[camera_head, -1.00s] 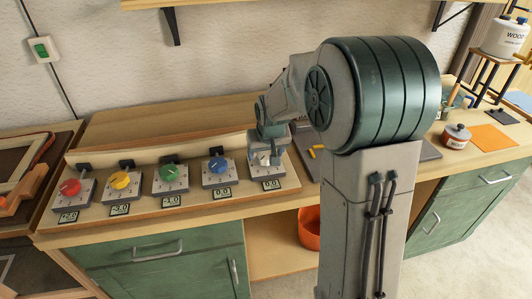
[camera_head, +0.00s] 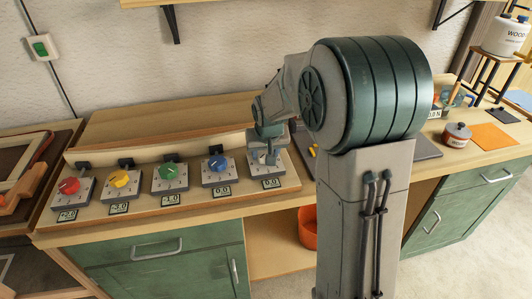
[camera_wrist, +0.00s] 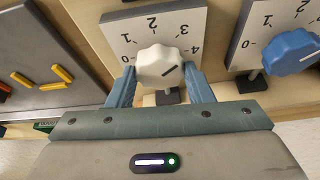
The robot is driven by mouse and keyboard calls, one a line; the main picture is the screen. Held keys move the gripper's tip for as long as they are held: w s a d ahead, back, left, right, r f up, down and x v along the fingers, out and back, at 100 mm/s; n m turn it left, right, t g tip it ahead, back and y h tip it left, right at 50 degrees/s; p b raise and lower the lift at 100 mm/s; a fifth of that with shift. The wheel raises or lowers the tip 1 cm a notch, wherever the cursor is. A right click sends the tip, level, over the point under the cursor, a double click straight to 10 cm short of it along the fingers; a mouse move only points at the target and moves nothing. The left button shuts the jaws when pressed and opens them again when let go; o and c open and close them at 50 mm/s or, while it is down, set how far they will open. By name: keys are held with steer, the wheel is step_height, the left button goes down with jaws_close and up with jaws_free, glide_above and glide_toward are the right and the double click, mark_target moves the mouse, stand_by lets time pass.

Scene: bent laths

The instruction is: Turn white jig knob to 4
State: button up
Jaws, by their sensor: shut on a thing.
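The white knob (camera_wrist: 158,66) sits on its square dial plate, which carries numbers around the knob, with 4 at the right in the wrist view. My gripper (camera_wrist: 160,76) is shut on the knob, one finger on each side. In the head view my gripper (camera_head: 268,156) is over the rightmost jig and hides most of its knob. The small display (camera_head: 271,184) in front of that jig reads 0.0.
The blue knob (camera_head: 217,163) is just left of the white jig in the head view, followed by green (camera_head: 170,173), yellow (camera_head: 120,180) and red (camera_head: 69,186) knobs. A dark grey tray (camera_wrist: 50,55) with yellow pieces lies on the white jig's other side.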

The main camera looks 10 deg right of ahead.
steer(key=m+b, duration=0.1)
steer(key=m+h+b, duration=0.1)
steer(key=m+b, duration=0.1)
steer(key=shift+a+f+m, duration=0.15)
steer(key=shift+a+m, duration=0.05)
steer(key=shift+m, duration=0.1)
steer(key=shift+w+m+g+h+b, duration=0.1)
steer(key=shift+m+g+h+b, duration=0.45)
steer(key=shift+m, duration=0.6)
steer(key=shift+m+g+h+b, duration=0.15)
steer(key=shift+m+h+b, duration=0.1)
steer(key=shift+m+b, duration=0.7)
steer(key=shift+m, duration=0.3)
steer(key=o, duration=1)
steer(key=shift+r, duration=0.25)
steer(key=p+v, duration=0.1)
steer(key=v, duration=1.2)
steer(key=shift+a+r, duration=0.25)
steer(key=s+d+f+n+y+p, duration=0.1)
steer(key=s+f+n+p, duration=0.1)
steer(key=s, duration=0.6)
steer(key=s+d+f+n+y+p, duration=0.1)
steer(key=s+d+n+p, duration=0.1)
steer(key=s+n, duration=0.2)
steer(key=s+d+f+n+y+p, duration=0.1)
steer(key=s+f+n+p, duration=0.1)
steer(key=s, duration=0.9)
steer(key=shift+s+d+f+n, duration=0.25)
steer(key=shift+s+f+n, duration=0.1)
steer(key=shift+n, duration=0.15)
